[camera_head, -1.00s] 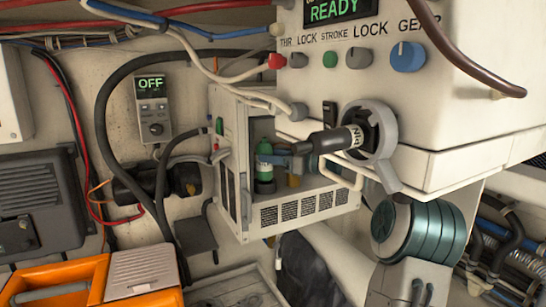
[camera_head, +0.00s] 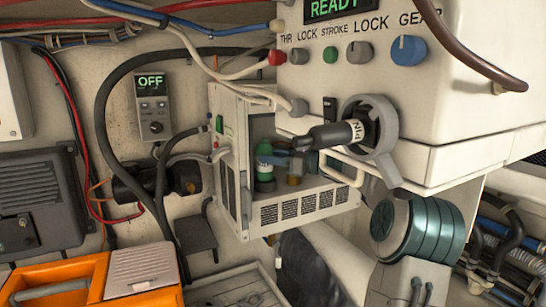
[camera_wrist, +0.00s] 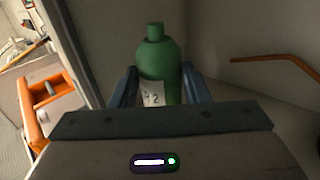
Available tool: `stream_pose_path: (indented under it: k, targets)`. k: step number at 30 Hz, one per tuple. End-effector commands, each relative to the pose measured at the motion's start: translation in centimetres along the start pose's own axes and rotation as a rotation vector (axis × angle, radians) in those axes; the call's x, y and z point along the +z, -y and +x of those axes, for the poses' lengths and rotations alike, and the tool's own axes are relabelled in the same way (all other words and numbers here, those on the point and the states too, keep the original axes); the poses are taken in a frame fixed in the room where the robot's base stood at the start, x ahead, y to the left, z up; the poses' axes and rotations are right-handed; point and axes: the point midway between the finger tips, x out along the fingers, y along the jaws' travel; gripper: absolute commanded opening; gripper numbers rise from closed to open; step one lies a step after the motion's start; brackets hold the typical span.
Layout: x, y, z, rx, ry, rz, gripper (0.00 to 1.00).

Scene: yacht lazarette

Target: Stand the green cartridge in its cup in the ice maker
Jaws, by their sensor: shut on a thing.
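The green cartridge (camera_head: 264,150) is upright inside the open front of the white ice maker (camera_head: 290,208). It also shows in the wrist view (camera_wrist: 158,52), with a white label on its front. My gripper (camera_wrist: 158,76) is shut on it, one blue finger on each side. In the head view the gripper (camera_head: 272,160) reaches in from the right, partly hidden behind the overhanging white console. A dark round base, apparently the cup (camera_head: 264,186), is right below the cartridge. I cannot tell whether the cartridge is seated in it.
The console (camera_head: 450,100) with knobs and a grey ring handle (camera_head: 378,125) overhangs the ice maker's right side. A brass-coloured part (camera_head: 294,180) is right of the cartridge. Black hoses run on the left near the OFF panel (camera_head: 152,105). An orange case (camera_head: 60,280) stands at lower left.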

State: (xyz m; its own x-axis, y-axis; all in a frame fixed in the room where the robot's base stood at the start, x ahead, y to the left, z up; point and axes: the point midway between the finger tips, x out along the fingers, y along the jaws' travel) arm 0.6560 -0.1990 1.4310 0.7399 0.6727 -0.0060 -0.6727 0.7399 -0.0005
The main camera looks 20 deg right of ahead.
Motion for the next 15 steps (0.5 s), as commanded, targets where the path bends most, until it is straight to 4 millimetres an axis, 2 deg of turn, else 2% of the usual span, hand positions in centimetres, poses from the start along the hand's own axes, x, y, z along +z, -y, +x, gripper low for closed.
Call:
stream_pose_path:
  k: [15]
  targets:
    - [-0.81,0.0,0.01,0.0,0.0,0.0,0.19]
